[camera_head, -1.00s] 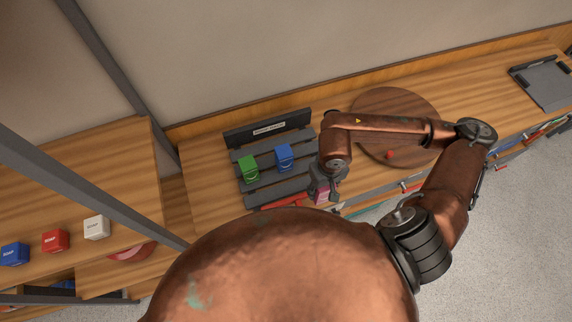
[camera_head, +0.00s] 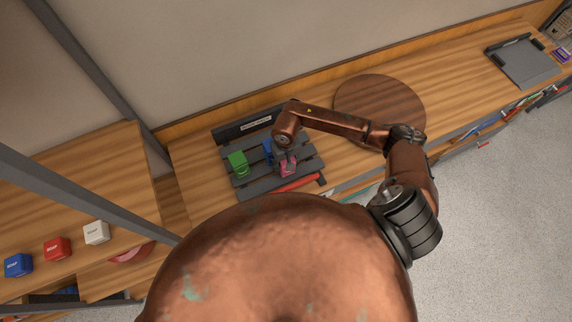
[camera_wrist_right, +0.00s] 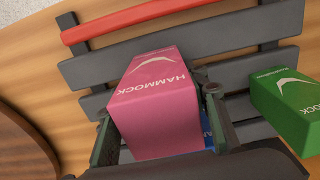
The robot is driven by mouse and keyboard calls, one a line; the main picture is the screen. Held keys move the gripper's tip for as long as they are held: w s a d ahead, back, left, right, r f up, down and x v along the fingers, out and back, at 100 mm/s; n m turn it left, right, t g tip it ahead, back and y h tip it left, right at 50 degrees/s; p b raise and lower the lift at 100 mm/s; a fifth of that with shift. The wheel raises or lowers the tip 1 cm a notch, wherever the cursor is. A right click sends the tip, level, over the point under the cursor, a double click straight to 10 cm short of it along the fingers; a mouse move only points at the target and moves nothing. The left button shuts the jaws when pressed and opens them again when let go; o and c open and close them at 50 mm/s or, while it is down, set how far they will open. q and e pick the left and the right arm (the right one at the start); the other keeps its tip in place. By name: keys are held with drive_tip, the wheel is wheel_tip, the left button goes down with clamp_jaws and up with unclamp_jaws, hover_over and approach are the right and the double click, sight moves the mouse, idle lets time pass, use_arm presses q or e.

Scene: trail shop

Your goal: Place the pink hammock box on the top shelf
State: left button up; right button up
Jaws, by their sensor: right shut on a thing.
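The pink hammock box (camera_wrist_right: 155,100) is between the fingers of my right gripper (camera_wrist_right: 160,135) in the right wrist view, with its HAMMOCK lettering visible. In the head view the pink box (camera_head: 288,170) shows just below the right gripper (camera_head: 284,158), over the dark slatted rack (camera_head: 255,183). My right gripper is shut on it. I cannot tell whether the box touches the slats. A green box (camera_head: 238,163) stands on the rack to the left, and a blue box (camera_head: 267,151) is partly hidden behind my gripper. My left gripper is not in view.
A red bar (camera_head: 297,184) runs along the rack's front edge. A round wooden board (camera_head: 380,105) lies to the right on the wooden counter. A dark tray (camera_head: 524,62) is at far right. Blue, red and white boxes (camera_head: 96,232) stand on the left shelf, beside a grey post.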

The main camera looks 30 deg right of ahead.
drive_tip(key=shift+f, duration=0.7)
drive_tip(key=shift+f, duration=0.15)
drive_tip(key=o, duration=1.3)
